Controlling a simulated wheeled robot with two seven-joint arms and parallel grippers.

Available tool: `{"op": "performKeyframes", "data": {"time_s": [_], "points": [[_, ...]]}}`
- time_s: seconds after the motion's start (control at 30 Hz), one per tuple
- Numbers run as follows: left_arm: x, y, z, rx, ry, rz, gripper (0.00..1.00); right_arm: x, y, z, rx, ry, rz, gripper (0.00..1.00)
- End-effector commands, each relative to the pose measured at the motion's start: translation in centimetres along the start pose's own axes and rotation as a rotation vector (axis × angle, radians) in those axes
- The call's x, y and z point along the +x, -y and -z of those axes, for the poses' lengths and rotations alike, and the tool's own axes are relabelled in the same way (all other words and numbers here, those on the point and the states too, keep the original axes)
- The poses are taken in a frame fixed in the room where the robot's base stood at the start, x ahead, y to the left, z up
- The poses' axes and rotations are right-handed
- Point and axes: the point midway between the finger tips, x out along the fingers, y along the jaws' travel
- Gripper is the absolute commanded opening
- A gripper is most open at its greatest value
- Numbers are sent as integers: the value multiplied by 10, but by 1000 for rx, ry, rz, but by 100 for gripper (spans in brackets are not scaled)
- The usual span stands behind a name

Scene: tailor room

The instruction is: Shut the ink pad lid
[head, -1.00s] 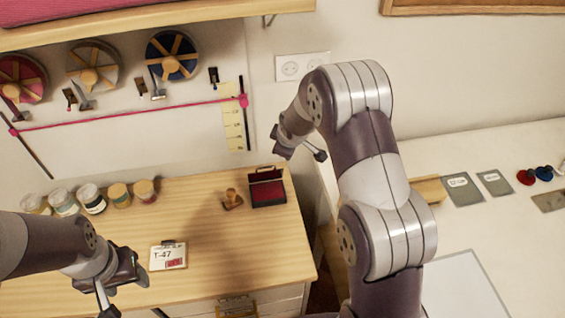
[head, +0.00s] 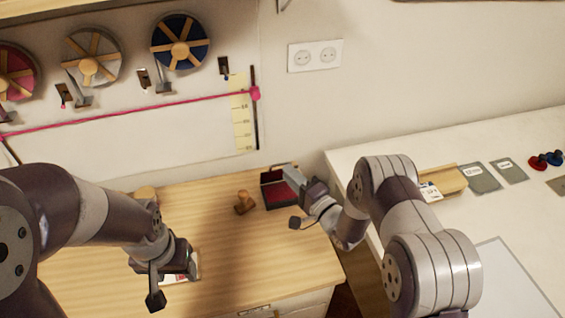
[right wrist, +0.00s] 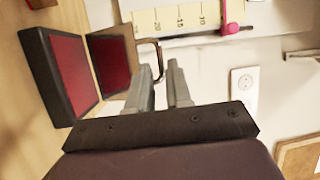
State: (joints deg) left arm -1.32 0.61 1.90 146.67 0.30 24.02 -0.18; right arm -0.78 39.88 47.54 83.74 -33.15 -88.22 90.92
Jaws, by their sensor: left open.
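The ink pad (head: 272,196) stands near the right edge of the wooden desk, its lid raised. In the right wrist view the dark-rimmed pad (right wrist: 72,68) shows its red face, and the open lid (right wrist: 113,66) stands beside it, with a thin dark loop at its edge. My right gripper (head: 288,176) is at the pad, its fingers overlapping the lid in the head view. In the right wrist view its fingers (right wrist: 162,76) are a narrow gap apart, just beside the lid; contact is unclear. My left gripper (head: 178,272) is open above the desk, over a partly hidden white card.
A wooden stamp (head: 244,203) stands just left of the pad. The white table (head: 480,215) to the right holds a wooden block (head: 447,180), grey plates (head: 481,177) and red and blue knobs. A wall (head: 290,120) rises behind the desk.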

Motion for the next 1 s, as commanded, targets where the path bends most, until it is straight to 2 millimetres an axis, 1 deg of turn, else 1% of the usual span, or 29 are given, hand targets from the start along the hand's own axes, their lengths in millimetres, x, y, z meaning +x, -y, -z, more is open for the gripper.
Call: {"op": "performKeyframes", "data": {"time_s": [0.03, 0.1, 0.2, 0.3, 0.57, 0.63, 0.87, 1.0], "points": [[-4, 0, 0, 0, 0, 0, 57, 12, 2, -1, -2, 3, 0, 19], [-7, 0, 1, 0, 0, 0, 57, 26, 2, -1, -1, 2, 0, 19], [-8, 0, 1, 0, 0, 0, 57, 40, 1, 0, -3, 1, 0, 19], [-9, 0, 1, 0, 0, 0, 57, 48, 0, 0, -2, 0, -2, 19], [-9, 0, 1, 0, 0, 0, 57, 50, 0, 0, -2, -1, -1, 19], [-9, 0, 1, 0, 0, 0, 57, 50, 0, 0, -2, -1, -2, 0], [-7, 0, 1, 0, 0, 0, 57, 49, -1, 0, -3, -1, 0, 0], [0, 0, 0, 0, 0, 0, 57, 46, -5, -1, -13, -1, 24, 0]]}}
